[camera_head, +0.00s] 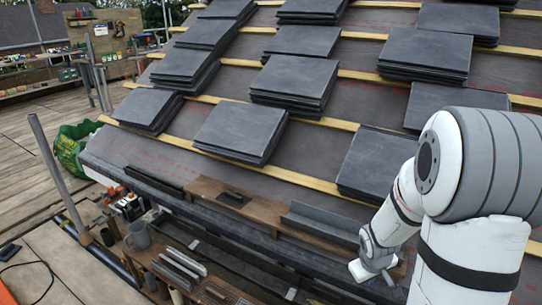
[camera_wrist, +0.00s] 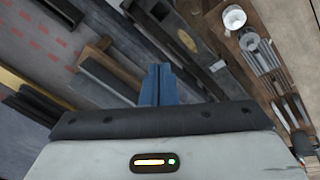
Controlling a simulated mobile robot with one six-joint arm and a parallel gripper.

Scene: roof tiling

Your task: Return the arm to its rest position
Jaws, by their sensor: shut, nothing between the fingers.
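My arm shows at the right of the head view, white with grey bands, bent down towards the lower edge of the roof. My gripper (camera_wrist: 157,84) shows in the wrist view as two blue fingers side by side, shut and empty. In the head view the hand end of the arm is low, above the wooden board along the eave, and the fingers cannot be made out. The wrist view looks down past the fingers onto boards and dark strips. Whether the fingers touch anything below cannot be told.
Stacks of dark slate tiles (camera_head: 241,131) rest on the battens of the sloping roof (camera_head: 140,150). A wooden board (camera_head: 236,200) lies along the eave. A metal pole (camera_head: 57,178) stands at left. Open decking (camera_head: 40,130) lies beyond.

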